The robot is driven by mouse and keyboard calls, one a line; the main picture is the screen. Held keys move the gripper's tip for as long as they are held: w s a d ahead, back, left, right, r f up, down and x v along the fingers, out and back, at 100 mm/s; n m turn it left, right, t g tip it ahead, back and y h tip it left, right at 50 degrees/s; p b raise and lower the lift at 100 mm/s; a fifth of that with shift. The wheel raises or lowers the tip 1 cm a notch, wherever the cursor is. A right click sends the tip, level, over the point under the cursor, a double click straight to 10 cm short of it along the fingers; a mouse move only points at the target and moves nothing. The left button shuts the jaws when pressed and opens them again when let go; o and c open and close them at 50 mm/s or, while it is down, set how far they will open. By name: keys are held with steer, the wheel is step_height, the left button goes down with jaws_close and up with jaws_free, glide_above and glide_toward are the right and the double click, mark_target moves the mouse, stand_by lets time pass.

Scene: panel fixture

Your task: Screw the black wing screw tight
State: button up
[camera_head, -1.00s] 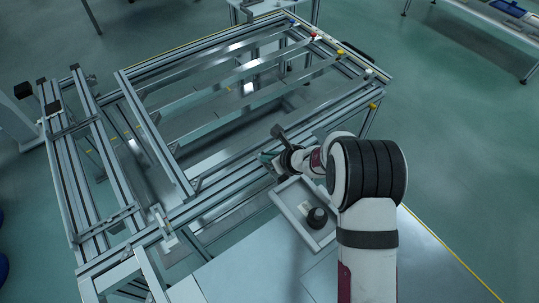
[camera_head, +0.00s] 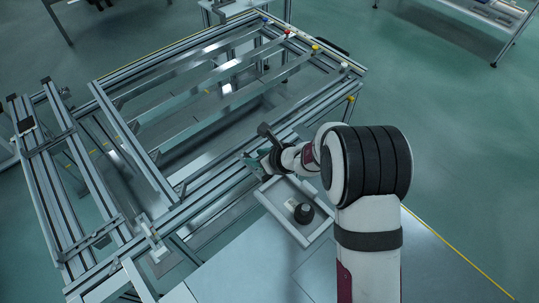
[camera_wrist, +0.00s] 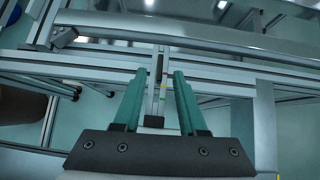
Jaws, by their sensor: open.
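I cannot pick out the black wing screw with certainty in either view. My gripper (camera_head: 250,160) is at the near rail of the aluminium panel fixture (camera_head: 205,188) in the head view. In the wrist view its two teal fingers (camera_wrist: 158,76) stand apart with a gap between them. Nothing is visibly held. Whether the fingers touch the fixture cannot be told.
A grey tray (camera_head: 268,206) with a round black object (camera_head: 303,213) sits below the gripper on the pale worktop (camera_head: 235,275). Red (camera_head: 287,33) and yellow (camera_head: 315,48) pieces line the fixture's far right edge. Rails cross the wrist view.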

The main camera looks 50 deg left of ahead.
steer(key=v, duration=1.2)
steer(key=d+r+n, duration=0.5)
steer(key=d+r, duration=0.3)
steer(key=d, duration=0.3)
steer(key=s+d+n+h, duration=0.3)
steer(key=s+d, duration=0.3)
steer(key=d, duration=0.6)
steer(key=s+d+r+n+h, duration=0.1)
steer(key=s+d+n+h, duration=0.3)
steer(key=d, duration=0.8)
steer(key=s, duration=0.2)
steer(key=shift+s+d, duration=0.35)
steer(key=shift+d, duration=0.05)
